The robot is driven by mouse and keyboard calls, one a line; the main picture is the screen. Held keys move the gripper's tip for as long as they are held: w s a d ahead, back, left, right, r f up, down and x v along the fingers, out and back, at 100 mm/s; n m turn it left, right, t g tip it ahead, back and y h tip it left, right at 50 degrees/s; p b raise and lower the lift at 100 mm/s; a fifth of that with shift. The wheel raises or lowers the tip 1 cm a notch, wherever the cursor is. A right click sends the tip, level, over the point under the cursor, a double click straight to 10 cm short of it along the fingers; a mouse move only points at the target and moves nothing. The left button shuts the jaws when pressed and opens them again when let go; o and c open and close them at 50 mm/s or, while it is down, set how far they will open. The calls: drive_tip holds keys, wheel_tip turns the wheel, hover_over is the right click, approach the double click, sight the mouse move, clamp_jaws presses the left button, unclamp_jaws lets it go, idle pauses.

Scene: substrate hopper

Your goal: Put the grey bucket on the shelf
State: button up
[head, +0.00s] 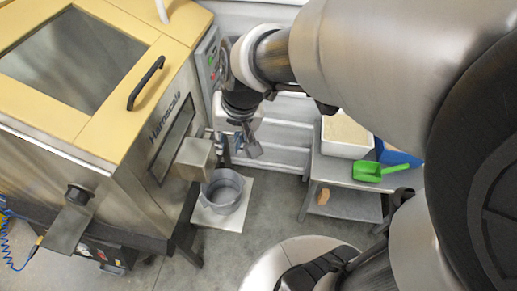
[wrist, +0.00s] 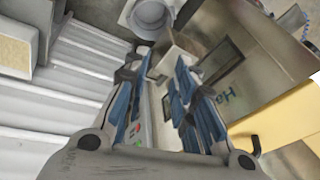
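The grey bucket (head: 225,190) stands upright and open on a pale square plate (head: 237,211) on the floor, below the machine's spout. It also shows at the top of the wrist view (wrist: 132,19). My gripper (head: 238,147) hangs above and slightly right of the bucket, apart from it. In the wrist view, my gripper (wrist: 160,68) has its blue-padded fingers spread with nothing between them. A steel stand on the right has a top and a lower shelf (head: 345,203); I cannot tell which level the task's shelf is.
The yellow-topped machine (head: 120,140) fills the left, its spout (head: 193,158) jutting close to the bucket. The stand's top carries a white tub (head: 344,149), a blue box (head: 396,156) and a green scoop (head: 375,171). A brown object (head: 323,196) is at the lower shelf. Floor between (head: 273,205) is clear.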

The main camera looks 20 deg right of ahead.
drive_tip(key=s+d+r+n, duration=0.1)
drive_tip(key=s+r, duration=0.1)
drive_tip(key=s, duration=0.5)
drive_tip(key=s+d+r+n+t+h, duration=0.1)
drive_tip(key=s+r+n, duration=0.1)
drive_tip(key=s, duration=0.5)
drive_tip(key=shift+s+r, duration=0.35)
drive_tip(key=shift+r, duration=0.25)
drive_tip(key=shift+o, duration=0.2)
drive_tip(key=shift+d, duration=0.1)
idle(0.9)
